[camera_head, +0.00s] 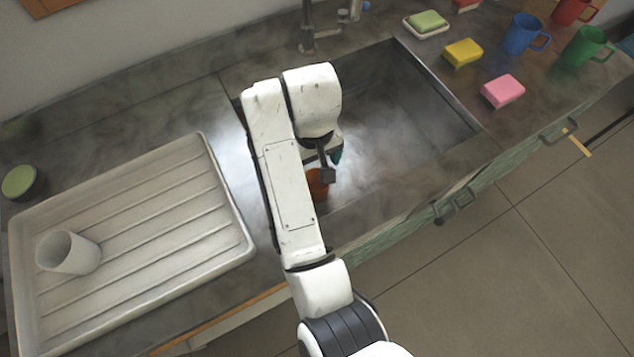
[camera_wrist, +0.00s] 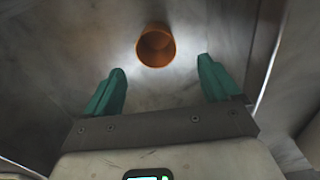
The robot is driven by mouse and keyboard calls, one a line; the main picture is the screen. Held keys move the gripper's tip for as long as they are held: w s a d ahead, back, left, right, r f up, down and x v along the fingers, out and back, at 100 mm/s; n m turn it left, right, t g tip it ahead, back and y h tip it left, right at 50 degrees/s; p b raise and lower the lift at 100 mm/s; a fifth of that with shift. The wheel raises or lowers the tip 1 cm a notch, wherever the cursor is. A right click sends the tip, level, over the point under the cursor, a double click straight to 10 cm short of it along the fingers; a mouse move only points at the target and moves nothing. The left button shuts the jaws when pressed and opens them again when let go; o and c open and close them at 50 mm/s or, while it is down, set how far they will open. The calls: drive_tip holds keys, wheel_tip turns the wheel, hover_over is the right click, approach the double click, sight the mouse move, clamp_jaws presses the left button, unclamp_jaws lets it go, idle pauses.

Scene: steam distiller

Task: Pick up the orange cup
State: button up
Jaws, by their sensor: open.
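The orange cup (camera_head: 318,184) is in the sink, mostly hidden behind my arm in the head view. In the wrist view the orange cup (camera_wrist: 156,46) shows its round open mouth, beyond my fingertips and roughly centred between them. My gripper (camera_wrist: 160,76) has two green fingers spread wide with nothing between them. In the head view my gripper (camera_head: 334,160) reaches down into the sink close to the cup, and its fingers are largely hidden.
The sink (camera_head: 400,110) has raised walls around the cup. A white drying rack (camera_head: 150,205) with a white cup (camera_head: 68,253) stands left. Yellow (camera_head: 463,53) and pink (camera_head: 503,91) sponges, a blue mug (camera_head: 525,35) and a green mug (camera_head: 586,47) stand right. A faucet (camera_head: 308,30) rises behind.

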drive_tip(key=shift+w+d+f, duration=0.1)
drive_tip(key=shift+w+f, duration=0.05)
drive_tip(key=shift+f, duration=2.25)
drive_tip(key=shift+w+d+f, duration=0.1)
drive_tip(key=shift+w+f, duration=0.05)
drive_tip(key=shift+f, duration=2.2)
drive_tip(key=c, duration=1)
